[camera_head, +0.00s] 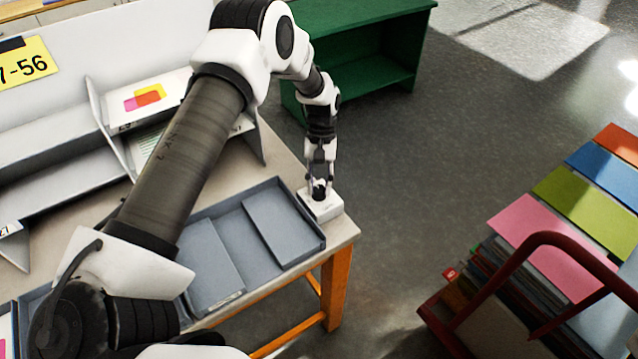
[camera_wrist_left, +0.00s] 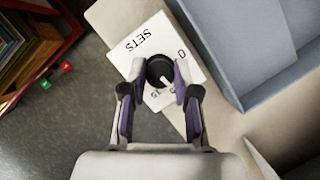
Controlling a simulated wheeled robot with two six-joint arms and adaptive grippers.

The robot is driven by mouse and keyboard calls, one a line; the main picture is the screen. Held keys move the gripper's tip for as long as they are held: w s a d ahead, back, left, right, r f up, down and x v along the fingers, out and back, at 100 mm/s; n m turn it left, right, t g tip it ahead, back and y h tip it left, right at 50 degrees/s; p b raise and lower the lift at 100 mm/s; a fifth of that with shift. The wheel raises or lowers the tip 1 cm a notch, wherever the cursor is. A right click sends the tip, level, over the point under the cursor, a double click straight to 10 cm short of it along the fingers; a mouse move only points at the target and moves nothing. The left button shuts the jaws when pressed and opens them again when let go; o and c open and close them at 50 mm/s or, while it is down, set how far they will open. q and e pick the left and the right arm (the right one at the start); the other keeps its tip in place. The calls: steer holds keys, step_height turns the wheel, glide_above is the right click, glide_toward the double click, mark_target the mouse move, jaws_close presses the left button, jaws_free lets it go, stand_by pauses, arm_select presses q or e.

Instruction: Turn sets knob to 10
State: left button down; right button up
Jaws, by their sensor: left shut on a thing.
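The sets knob (camera_wrist_left: 160,72) is a round black dial with a pale pointer mark. It sits on a small white box (camera_head: 322,208) at the table's right corner. The box top (camera_wrist_left: 143,44) reads "SETS" and "0" in the left wrist view, with another number partly hidden near the fingers. My left gripper (camera_head: 319,185) points down over the box. In the left wrist view its fingers (camera_wrist_left: 158,88) are closed around the knob, one on each side. The exact setting is hard to read. My right gripper is not in view.
A grey tray (camera_head: 322,240) with compartments lies beside the box on the table (camera_head: 345,232). Grey shelving (camera_head: 60,185) stands at the left. A green shelf (camera_head: 375,12) is behind. A cart with coloured boards (camera_head: 545,245) stands at the right, with open floor between.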

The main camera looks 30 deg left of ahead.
arm_select(q)
steer(key=shift+f+m, duration=0.1)
steer(key=shift+m, duration=0.4)
steer(key=shift+y, duration=0.3)
steer(key=c, duration=0.9)
jaws_free()
steer(key=shift+o, duration=0.2)
steer(key=v, duration=1.2)
steer(key=shift+w, duration=0.25)
steer(key=shift+a+f, duration=0.1)
steer(key=shift+f, duration=0.05)
